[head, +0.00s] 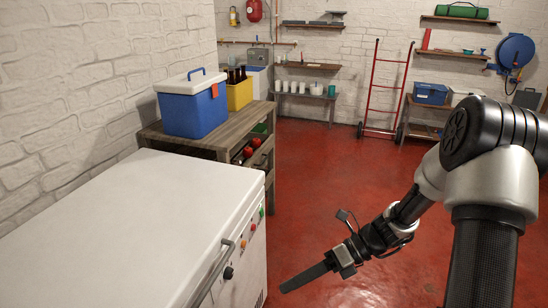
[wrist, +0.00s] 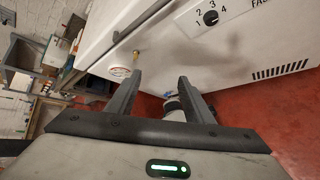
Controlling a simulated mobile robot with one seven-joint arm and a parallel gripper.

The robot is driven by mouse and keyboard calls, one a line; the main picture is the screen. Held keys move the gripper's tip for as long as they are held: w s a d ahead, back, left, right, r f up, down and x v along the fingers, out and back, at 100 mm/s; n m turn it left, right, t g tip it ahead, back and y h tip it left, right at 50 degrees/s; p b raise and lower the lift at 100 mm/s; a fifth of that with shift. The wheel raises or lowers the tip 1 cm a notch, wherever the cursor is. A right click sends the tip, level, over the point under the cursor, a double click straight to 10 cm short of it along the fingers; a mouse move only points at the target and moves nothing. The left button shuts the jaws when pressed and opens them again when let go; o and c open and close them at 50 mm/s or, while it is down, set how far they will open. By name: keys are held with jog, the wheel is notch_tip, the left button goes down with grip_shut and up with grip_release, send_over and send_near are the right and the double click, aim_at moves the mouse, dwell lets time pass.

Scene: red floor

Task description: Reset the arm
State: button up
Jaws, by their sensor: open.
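My arm reaches in from the right side of the head view. My gripper (head: 285,287) points down and to the left over the red floor, in front of the white chest freezer (head: 125,225) and apart from it. In the wrist view my gripper (wrist: 160,78) shows two dark fingers spread apart with nothing held between them. The freezer front (wrist: 235,50) lies beyond the fingertips, with a numbered dial (wrist: 211,17) and a vent. A small pale and dark item shows low behind the right finger; I cannot tell what it is.
A wooden shelf unit (head: 207,140) behind the freezer bears a blue cooler (head: 193,108) and a yellow crate (head: 239,95) with bottles. A red hand truck (head: 385,95) and wall shelves stand at the back. The middle of the red floor (head: 325,190) is clear.

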jog(key=s+d+r+n+t+h, duration=0.4)
jog(key=s+d+r+n+h, duration=0.15)
jog(key=r+n, duration=0.75)
jog(key=s+d+r+n+t+h, duration=0.4)
jog(key=s+r+n+h, duration=0.25)
jog(key=r+n, duration=0.6)
notch_tip(320, 180, up, 17)
jog(key=n+p, duration=0.2)
jog(key=p, duration=1.6)
jog(key=shift+s+a+p, duration=0.3)
jog(key=shift+s, duration=0.15)
